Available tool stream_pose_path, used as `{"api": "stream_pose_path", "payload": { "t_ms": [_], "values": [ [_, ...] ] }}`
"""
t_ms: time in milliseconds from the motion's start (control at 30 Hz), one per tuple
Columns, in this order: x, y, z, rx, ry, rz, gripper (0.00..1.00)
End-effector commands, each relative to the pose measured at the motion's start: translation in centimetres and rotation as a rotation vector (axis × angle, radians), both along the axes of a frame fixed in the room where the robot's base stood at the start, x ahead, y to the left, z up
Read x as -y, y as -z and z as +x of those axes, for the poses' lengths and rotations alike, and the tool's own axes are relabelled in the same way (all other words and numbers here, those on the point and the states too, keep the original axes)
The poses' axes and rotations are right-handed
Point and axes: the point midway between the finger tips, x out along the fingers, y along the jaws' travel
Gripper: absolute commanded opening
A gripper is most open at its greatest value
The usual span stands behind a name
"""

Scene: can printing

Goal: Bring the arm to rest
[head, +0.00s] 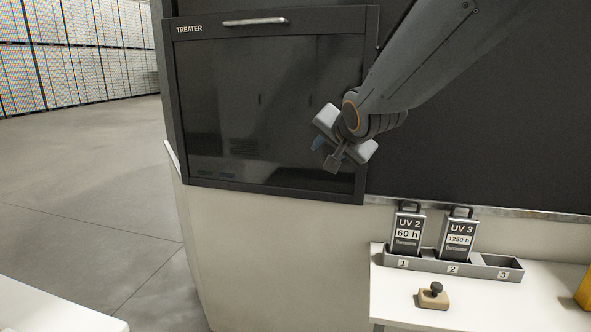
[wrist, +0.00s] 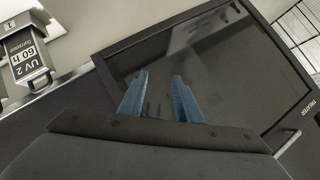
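My arm reaches in from the upper right in the head view, and my gripper (head: 318,145) hangs in front of the dark treater door (head: 270,110). In the wrist view the two blue fingers of my gripper (wrist: 160,95) stand apart with nothing between them. The treater (wrist: 225,60) fills the view behind the fingers, and its door is shut. I cannot tell the exact gap between the gripper and the door.
A grey rack (head: 425,262) on a white table (head: 480,312) holds cartridges UV 2 (head: 407,232) and UV 3 (head: 458,238) in slots 1 and 2; slot 3 is empty. A stamp-like block (head: 433,298) lies before it. Open floor (head: 80,185) is at left.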

Motion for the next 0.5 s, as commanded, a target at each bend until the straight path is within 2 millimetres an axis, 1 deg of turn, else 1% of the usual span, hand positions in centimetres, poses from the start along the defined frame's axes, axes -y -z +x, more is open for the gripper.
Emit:
{"api": "stream_pose_path", "payload": {
  "t_ms": [33,67,100,167,200,267,300,367,400,500],
  "values": [
    [1.7,3.3,-1.2,-0.062,-0.005,-0.068,0.31],
    [2.5,5.0,-2.0,-0.099,-0.014,-0.111,0.31],
    [3.6,7.2,-3.2,-0.150,-0.029,-0.164,0.31],
    [5.2,10.5,-5.3,-0.229,-0.058,-0.234,0.31],
    [6.2,12.6,-6.8,-0.284,-0.082,-0.279,0.31],
    [7.6,15.6,-9.3,-0.368,-0.126,-0.345,0.31],
    [8.5,17.5,-11.1,-0.426,-0.160,-0.383,0.31],
    [9.6,20.1,-13.9,-0.508,-0.216,-0.432,0.31],
    [10.3,21.6,-15.8,-0.560,-0.255,-0.457,0.31],
    [11.4,24.5,-20.0,-0.668,-0.353,-0.502,0.31]
  ]
}}
